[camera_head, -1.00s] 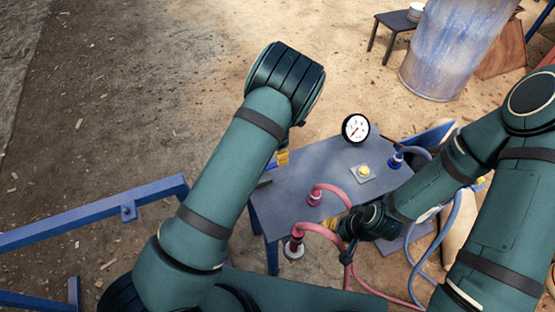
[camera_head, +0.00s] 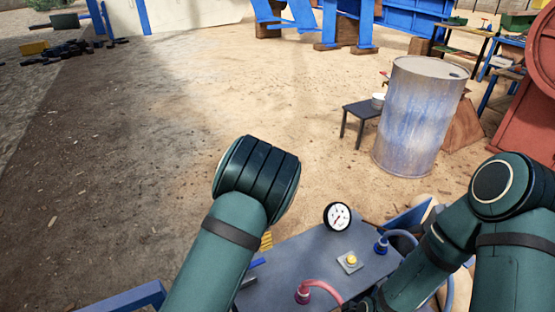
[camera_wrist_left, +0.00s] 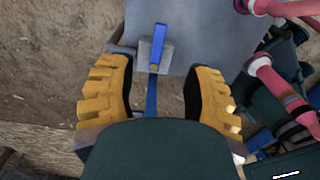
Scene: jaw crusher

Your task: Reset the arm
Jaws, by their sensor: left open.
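My left arm (camera_head: 225,240) reaches forward from the bottom of the head view. Its gripper is mostly hidden behind it; a bit of yellow finger (camera_head: 266,240) shows at the table's left edge. In the left wrist view my left gripper (camera_wrist_left: 157,92) is open, its two yellow ribbed fingers wide apart. A blue lever (camera_wrist_left: 160,45) on a grey block stands ahead, in line with the gap between the fingers. I cannot tell whether they touch it. My right arm (camera_head: 430,262) bends in from the right; its gripper is below the picture's edge.
The grey control table (camera_head: 300,262) carries a gauge (camera_head: 337,216), a yellow button (camera_head: 351,260), a blue hose fitting (camera_head: 381,246) and a red hose fitting (camera_head: 303,294). A blue rail (camera_head: 130,299) is at lower left. A drum (camera_head: 415,115) and stool (camera_head: 362,110) stand beyond. Ground at left is open.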

